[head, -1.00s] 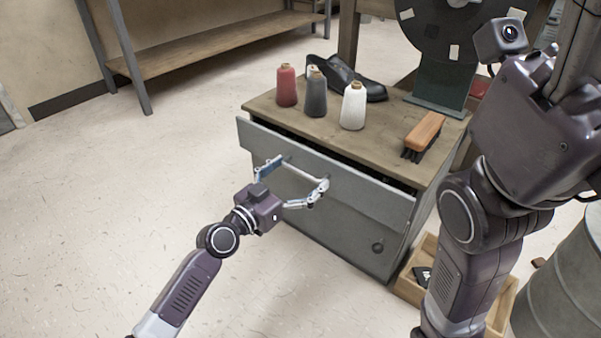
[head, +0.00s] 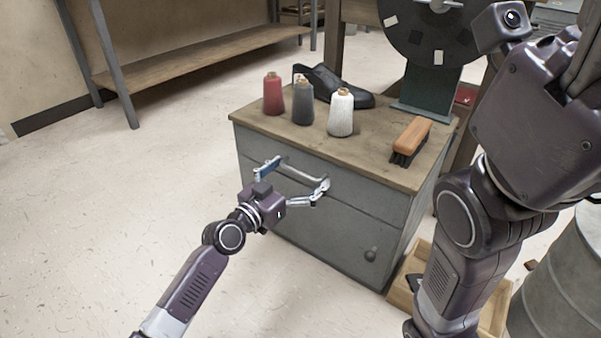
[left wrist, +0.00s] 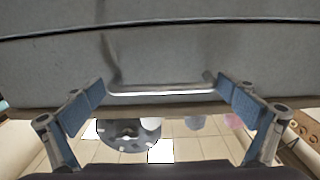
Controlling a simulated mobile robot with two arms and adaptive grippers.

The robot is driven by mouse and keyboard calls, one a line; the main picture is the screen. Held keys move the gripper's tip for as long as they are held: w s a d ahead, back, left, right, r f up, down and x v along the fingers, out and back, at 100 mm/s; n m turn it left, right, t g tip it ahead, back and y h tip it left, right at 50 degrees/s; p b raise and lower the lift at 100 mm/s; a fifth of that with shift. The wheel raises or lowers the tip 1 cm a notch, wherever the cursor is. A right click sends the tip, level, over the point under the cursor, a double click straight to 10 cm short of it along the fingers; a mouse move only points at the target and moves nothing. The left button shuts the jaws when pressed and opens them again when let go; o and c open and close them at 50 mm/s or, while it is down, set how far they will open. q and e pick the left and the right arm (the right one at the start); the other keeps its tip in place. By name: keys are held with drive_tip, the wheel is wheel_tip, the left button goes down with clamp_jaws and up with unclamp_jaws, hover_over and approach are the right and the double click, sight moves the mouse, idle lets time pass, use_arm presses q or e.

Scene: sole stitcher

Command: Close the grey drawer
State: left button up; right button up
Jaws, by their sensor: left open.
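The grey drawer (head: 368,200) is the upper front of a grey cabinet with a wooden top. Its front sits close under the top's edge, with no open gap visible. It has a pale metal bar handle (head: 300,172). My left gripper (head: 295,179) is open at the drawer front, one finger near each end of the handle. In the left wrist view the drawer front (left wrist: 160,58) fills the upper part, and the handle (left wrist: 160,91) lies between the spread fingers (left wrist: 160,88). Whether the fingertips touch the front I cannot tell.
On the cabinet top stand red (head: 273,95), dark grey (head: 303,103) and white (head: 341,112) thread spools, a black shoe (head: 335,86) and a brush (head: 412,138). A wooden crate (head: 402,292) and a metal drum (head: 560,280) are at right. Floor at left is clear.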

use_arm(q)
drive_tip(key=shift+s+a, duration=0.1)
drive_tip(key=shift+s+a+f, duration=0.1)
drive_tip(key=shift+s+a, duration=0.05)
drive_tip(key=shift+s, duration=0.05)
drive_tip(key=v, duration=1.1)
drive_tip(key=shift+s+a, duration=0.1)
